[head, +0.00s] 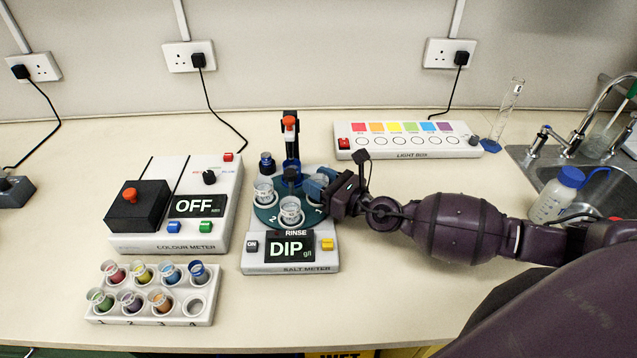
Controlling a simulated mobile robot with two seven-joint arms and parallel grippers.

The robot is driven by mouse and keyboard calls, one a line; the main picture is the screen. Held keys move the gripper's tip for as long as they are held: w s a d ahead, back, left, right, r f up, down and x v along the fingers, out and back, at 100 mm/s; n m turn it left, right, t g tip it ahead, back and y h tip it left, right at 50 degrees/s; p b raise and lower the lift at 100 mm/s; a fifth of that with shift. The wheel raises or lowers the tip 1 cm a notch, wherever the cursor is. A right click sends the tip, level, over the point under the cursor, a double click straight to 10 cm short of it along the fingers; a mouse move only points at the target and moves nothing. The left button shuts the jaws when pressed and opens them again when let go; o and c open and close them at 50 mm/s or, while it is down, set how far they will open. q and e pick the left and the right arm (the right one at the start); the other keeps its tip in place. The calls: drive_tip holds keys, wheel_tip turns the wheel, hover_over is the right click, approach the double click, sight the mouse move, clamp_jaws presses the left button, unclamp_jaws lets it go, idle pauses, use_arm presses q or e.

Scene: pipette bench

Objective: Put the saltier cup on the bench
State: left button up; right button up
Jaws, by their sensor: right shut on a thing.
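The salt meter (290,262) stands mid-bench with a round dark teal turntable (272,215) on it. Its screen reads "DIP g/l". One clear cup (264,191) sits at the turntable's left, by the mark 2. Another clear cup (291,211) sits at the front, above the word RINSE. A third clear cup (316,190) is at the right, by the mark 1. My right gripper (322,186) reaches in from the right and is shut on this third cup, partly hiding it. I cannot tell whether that cup is lifted. My left gripper is out of view.
The colour meter (222,170), reading OFF, stands left, with a rack of coloured vials (150,311) before it. The light box (405,141) is behind my right arm. A wash bottle (556,195) stands by the sink (525,155). Bare bench (400,290) lies right of the salt meter.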

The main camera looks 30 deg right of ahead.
drive_tip(key=shift+f, duration=0.15)
drive_tip(key=o, duration=0.9)
